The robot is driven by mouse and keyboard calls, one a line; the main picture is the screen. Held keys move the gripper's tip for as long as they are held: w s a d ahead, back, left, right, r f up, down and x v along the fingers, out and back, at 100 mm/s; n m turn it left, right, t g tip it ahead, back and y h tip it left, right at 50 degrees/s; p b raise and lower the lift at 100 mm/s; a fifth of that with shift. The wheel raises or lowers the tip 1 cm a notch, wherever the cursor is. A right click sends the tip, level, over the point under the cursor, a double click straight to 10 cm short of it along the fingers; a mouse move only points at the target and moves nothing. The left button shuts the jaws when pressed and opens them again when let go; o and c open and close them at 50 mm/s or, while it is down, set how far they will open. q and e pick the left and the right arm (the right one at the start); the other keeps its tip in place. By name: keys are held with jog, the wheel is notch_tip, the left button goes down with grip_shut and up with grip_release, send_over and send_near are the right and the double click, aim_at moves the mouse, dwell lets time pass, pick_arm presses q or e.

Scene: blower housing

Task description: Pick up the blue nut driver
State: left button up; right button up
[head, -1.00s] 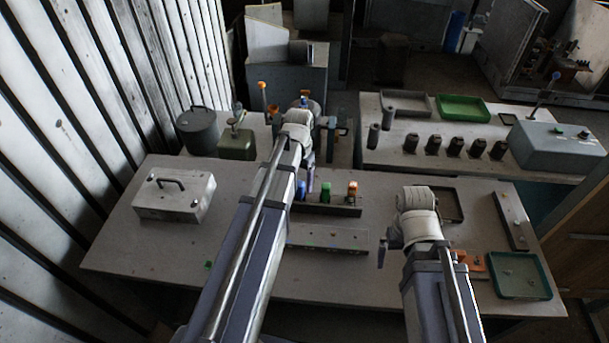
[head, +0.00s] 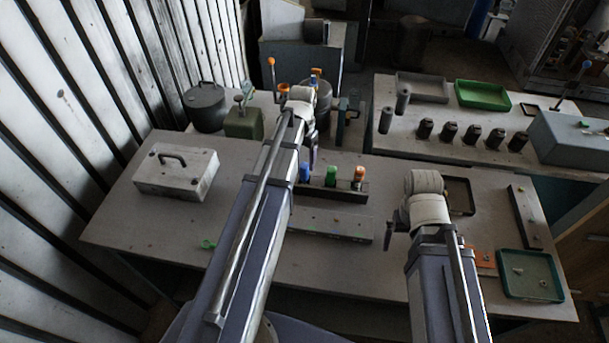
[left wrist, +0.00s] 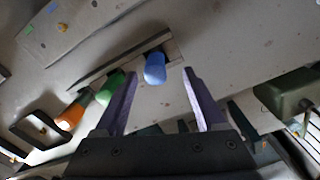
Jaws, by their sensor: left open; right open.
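The blue nut driver (head: 305,172) stands in a dark rack (head: 345,192) on the near table, at the left end of a row with a green driver (head: 331,175) and an orange one (head: 359,177). In the left wrist view the blue handle (left wrist: 154,68) shows just beyond and between the fingertips. My left gripper (left wrist: 162,72) is open, with nothing in its jaws. In the head view my left gripper (head: 313,155) is partly hidden behind its wrist, near the blue driver. My right gripper (head: 388,236) is mostly hidden by its own wrist, low over the table's right half.
A metal box with a handle (head: 176,172) sits at the left of the table. A flat grey bar (head: 330,224) lies in front of the rack. A green tray (head: 530,276) is at the right.

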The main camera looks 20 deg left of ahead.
aim_at(304, 164)
pick_arm(q)
jog(key=shift+d+f+b, duration=0.2)
jog(key=shift+f+b, duration=1.1)
jog(key=shift+f, duration=0.05)
jog(key=shift+d+f+b, duration=0.15)
jog(key=shift+f+b, duration=1.1)
jog(key=shift+f, duration=0.05)
jog(key=shift+r, duration=0.1)
grip_shut()
